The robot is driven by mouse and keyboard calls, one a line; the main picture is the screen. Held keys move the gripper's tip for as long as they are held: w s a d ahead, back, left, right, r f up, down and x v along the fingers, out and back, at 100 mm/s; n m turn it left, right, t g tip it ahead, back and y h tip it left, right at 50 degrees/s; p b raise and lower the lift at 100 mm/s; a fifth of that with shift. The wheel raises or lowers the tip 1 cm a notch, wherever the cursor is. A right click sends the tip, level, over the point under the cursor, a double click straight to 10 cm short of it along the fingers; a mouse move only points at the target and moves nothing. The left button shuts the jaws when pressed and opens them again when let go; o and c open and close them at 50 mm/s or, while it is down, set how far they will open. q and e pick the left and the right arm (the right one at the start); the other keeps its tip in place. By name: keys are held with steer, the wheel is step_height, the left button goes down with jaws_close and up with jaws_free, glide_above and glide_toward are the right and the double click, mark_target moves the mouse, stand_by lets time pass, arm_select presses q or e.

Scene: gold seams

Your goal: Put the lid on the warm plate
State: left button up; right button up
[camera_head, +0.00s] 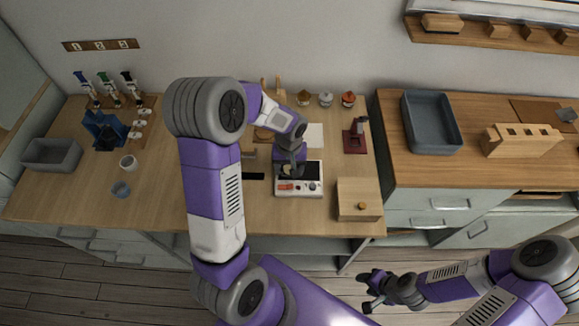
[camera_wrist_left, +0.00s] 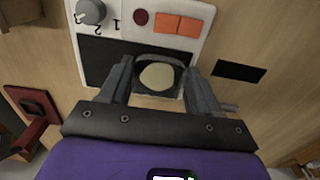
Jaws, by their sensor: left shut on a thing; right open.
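The warm plate (camera_head: 313,180) is a white box with a dark top panel, at the middle of the wooden counter. The left wrist view shows its dark panel (camera_wrist_left: 103,62), a grey knob, a dark red button and two orange squares. My left gripper (camera_head: 287,168) is over the warm plate, shut on a small round thing with a cream face and dark rim (camera_wrist_left: 158,77), which looks like the lid. It overlaps the dark panel in view; whether it touches is unclear. My right gripper (camera_head: 371,292) is open and empty, low in front of the counter.
A wooden box (camera_head: 357,200) stands right of the warm plate, and a dark red stand (camera_head: 354,138) behind it. Several small pots line the back. A white cup (camera_head: 128,162) and a blue-grey cup (camera_head: 121,189) stand left. A grey-blue tray (camera_head: 432,122) is on the right counter.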

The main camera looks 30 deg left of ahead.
arm_select(q)
steer(key=o, duration=1)
steer(key=shift+f, duration=0.15)
steer(key=shift+r, duration=0.2)
step_height(320, 180, up, 12)
steer(key=p, duration=0.3)
